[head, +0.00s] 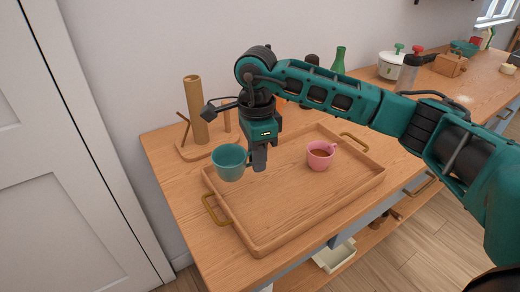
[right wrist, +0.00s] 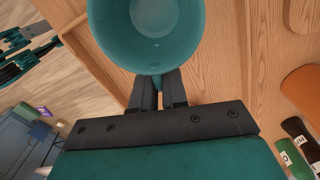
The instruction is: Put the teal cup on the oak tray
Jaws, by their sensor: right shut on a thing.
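The teal cup (head: 230,163) is upright at the left side of the oak tray (head: 255,238), over its left rim area. I cannot tell whether it touches the tray. My right gripper (head: 259,160) points down and is shut on the cup's right side, where the handle would be; the fingers hide that part. In the right wrist view the cup (right wrist: 155,30) is empty inside, and the gripper fingers (right wrist: 158,92) close together at its edge.
A pink cup with brown liquid (head: 320,155) stands on the tray's right half. The tray's front middle is bare. A wooden stand with a tall tube (head: 195,110) is behind left. A green bottle (head: 339,60) and a white pot (head: 392,65) stand farther back. A white door is at left.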

